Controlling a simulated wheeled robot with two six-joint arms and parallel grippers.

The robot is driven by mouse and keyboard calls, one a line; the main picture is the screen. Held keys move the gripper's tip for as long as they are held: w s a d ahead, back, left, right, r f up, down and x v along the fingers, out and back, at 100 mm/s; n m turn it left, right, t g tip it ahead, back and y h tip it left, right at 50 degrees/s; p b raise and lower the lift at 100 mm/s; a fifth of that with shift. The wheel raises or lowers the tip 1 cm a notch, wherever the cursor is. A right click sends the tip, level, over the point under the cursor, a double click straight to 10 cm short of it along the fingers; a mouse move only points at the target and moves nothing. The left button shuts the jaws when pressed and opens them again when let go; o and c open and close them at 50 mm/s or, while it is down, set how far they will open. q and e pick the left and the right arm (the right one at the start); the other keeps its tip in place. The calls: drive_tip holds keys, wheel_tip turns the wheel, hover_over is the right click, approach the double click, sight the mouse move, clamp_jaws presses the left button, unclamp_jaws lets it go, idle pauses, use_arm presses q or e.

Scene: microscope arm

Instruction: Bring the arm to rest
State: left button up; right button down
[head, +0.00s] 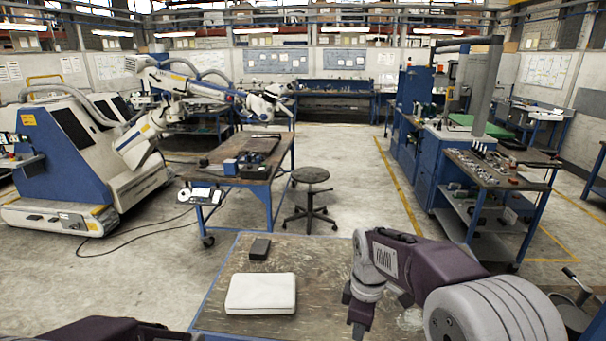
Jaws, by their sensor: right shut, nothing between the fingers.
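My right gripper (358,318) is shut and empty, pointing down over the right part of the near table, far from the machine. Only a dark piece of my left arm shows at the bottom left edge; its gripper is out of view.
The near worktable (215,310) holds a white case (261,293) and a small dark box (260,249). Behind it stand a brown-topped table (245,165) and a round stool (310,175). A loaded cart (495,175) is at the right. Cables lie on the floor; the central aisle is clear.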

drive_tip(key=s+d+f+m+b, duration=0.3)
drive_tip(key=s+d+f+m, duration=0.2)
drive_tip(key=s+f+m, duration=0.7)
drive_tip(key=shift+s+f+m+t, duration=0.4)
drive_tip(key=shift+s+m, duration=0.45)
drive_tip(key=shift+m, duration=0.15)
drive_tip(key=shift+s, duration=0.1)
